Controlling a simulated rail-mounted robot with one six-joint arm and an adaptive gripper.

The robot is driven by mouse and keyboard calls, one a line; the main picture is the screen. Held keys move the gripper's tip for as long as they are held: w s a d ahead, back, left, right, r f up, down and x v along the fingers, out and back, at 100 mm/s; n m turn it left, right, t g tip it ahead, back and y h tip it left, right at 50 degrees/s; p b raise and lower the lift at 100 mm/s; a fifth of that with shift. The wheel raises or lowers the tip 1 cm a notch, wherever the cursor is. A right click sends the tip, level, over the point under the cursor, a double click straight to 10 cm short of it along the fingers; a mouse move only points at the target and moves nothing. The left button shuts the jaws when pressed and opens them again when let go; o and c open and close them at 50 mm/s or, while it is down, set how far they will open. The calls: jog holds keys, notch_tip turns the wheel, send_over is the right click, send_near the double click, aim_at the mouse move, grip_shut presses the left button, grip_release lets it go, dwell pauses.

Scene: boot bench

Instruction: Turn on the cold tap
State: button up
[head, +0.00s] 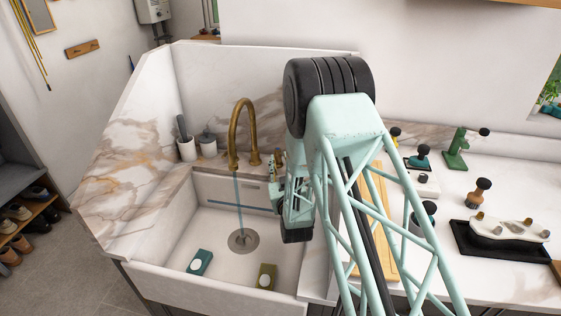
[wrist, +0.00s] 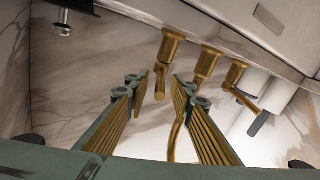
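A brass tap (head: 236,135) with a tall curved spout stands at the back of the white sink, and a bluish stream of water falls from it to the drain. In the wrist view, several brass fittings hang in a row. In the head view, my gripper (head: 277,164) is right of the spout, partly covering the tap's right side.
A teal block (head: 199,262) and an olive block (head: 265,276) lie in the sink (head: 175,235). A wooden board (head: 383,225), a black tray (head: 462,245) and several tools occupy the right counter.

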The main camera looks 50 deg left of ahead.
jog(key=v, duration=1.2)
dwell(0.3)
jog(key=shift+a, duration=0.1)
dwell(0.5)
